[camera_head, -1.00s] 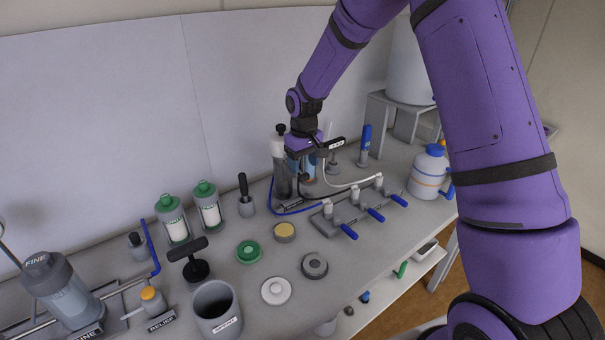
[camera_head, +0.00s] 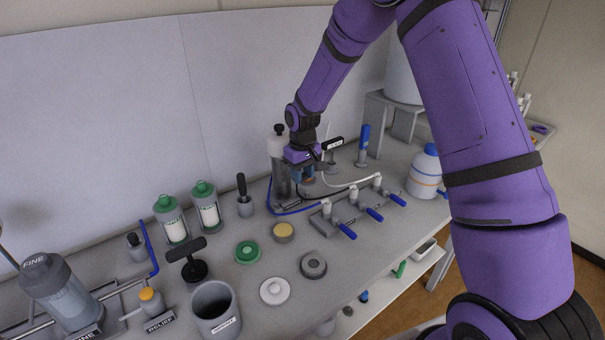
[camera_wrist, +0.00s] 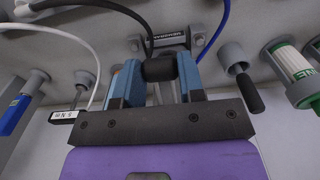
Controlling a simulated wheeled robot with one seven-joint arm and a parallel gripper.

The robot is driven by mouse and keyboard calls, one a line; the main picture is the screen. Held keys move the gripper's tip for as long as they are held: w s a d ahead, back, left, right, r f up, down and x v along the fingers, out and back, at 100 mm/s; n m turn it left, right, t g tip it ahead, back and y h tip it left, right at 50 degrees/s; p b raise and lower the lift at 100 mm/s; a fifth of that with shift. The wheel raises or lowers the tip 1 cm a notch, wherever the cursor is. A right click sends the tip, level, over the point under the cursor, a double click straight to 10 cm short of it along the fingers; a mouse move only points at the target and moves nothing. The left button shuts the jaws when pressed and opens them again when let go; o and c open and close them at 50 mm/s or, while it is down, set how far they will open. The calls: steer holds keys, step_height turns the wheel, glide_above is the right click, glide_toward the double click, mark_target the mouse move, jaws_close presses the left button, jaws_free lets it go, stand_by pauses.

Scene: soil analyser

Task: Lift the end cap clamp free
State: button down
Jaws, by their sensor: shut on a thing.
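My gripper (camera_head: 305,171) is low over the bench, just right of the upright cylinder with a pale top and black knob (camera_head: 280,130). In the wrist view my gripper (camera_wrist: 159,72) has its two blue fingers closed on a black rounded piece (camera_wrist: 160,69), which I take to be the end cap clamp. A dark stem or hose seems to run from it towards the top of that view. Its lower part and what it sits on are largely hidden by the fingers. In the head view the held piece is hidden behind my gripper.
A valve block with blue levers (camera_head: 352,212) stands in front, with blue, black and white hoses near my gripper. A blue-handled tool (camera_head: 363,140) and a white bottle (camera_head: 424,170) are to the right. Green-capped cartridges (camera_head: 205,207) and a black-handled tool (camera_head: 243,190) stand left.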

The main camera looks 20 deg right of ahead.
steer(key=shift+w+r+g+h, duration=0.15)
steer(key=shift+r+g+h, duration=0.1)
steer(key=shift+r+g, duration=0.35)
steer(key=shift+w+r+g+h, duration=0.1)
steer(key=shift+r+g+h, duration=0.15)
steer(key=shift+g, duration=0.55)
steer(key=c, duration=0.7)
jaws_free()
steer(key=shift+a+r, duration=0.1)
steer(key=shift+r, duration=0.05)
steer(key=v, duration=1)
steer(key=shift+w+r, duration=0.1)
steer(key=shift+r, duration=0.15)
steer(key=shift+r, duration=0.1)
